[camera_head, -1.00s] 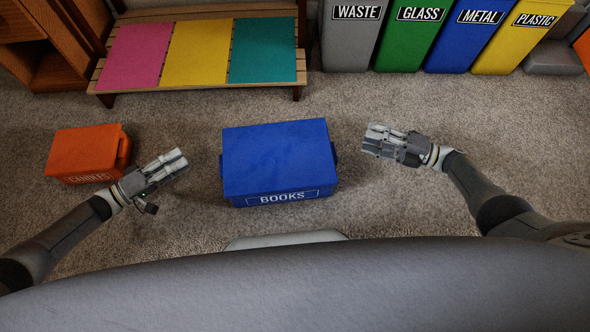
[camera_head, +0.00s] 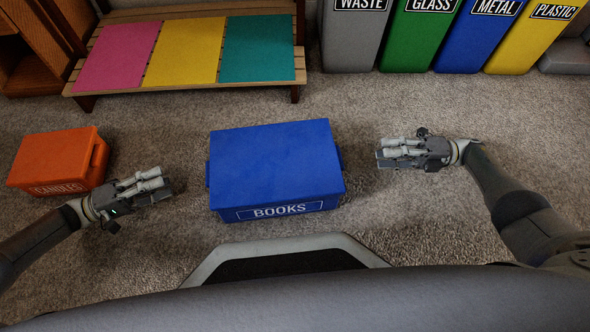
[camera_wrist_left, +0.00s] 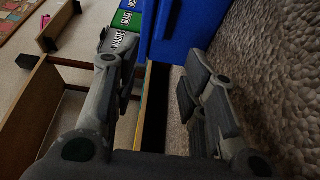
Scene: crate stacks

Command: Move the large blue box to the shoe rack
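The large blue box (camera_head: 275,160), labelled BOOKS, sits on the carpet in the middle of the head view, with handles on its sides. My left gripper (camera_head: 158,185) is open and empty, left of the box and apart from it. The left wrist view shows its fingers (camera_wrist_left: 160,85) spread, with part of the blue box (camera_wrist_left: 190,25) ahead. My right gripper (camera_head: 384,154) is right of the box, apart from it and empty; its fingers look spread. A low slatted wooden rack (camera_head: 190,88) with pink, yellow and teal panels stands behind the box; it may be the shoe rack.
An orange crate (camera_head: 58,160), its label partly readable, sits left of my left gripper. Grey, green, blue and yellow bins (camera_head: 407,45) line the back right. A brown wooden shelf (camera_head: 35,60) stands back left. Carpet between box and rack is clear.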

